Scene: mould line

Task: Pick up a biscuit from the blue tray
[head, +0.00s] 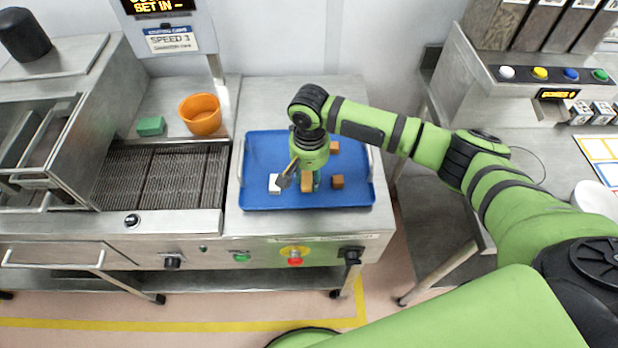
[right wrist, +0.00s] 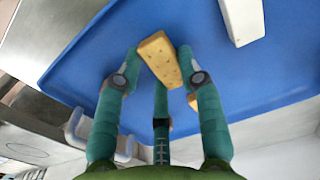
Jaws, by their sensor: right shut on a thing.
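The blue tray (head: 350,198) lies on the steel worktop; it fills much of the right wrist view (right wrist: 90,70). My right gripper (head: 309,177) points down over the tray's middle. It is shut on a tan, dotted biscuit (right wrist: 160,58), held between two teal fingers in the right wrist view; in the head view the biscuit (head: 307,183) is partly covered by the gripper. I cannot tell whether it touches the tray. A brown block (head: 337,182) lies to its right and another (head: 334,148) behind. My left gripper is not in view.
A white block (head: 274,184) lies on the tray left of the gripper; it also shows in the right wrist view (right wrist: 242,18). A mesh conveyor (head: 160,175), an orange bowl (head: 200,114) and a green block (head: 151,126) are at the left. A button panel (head: 550,76) stands at right.

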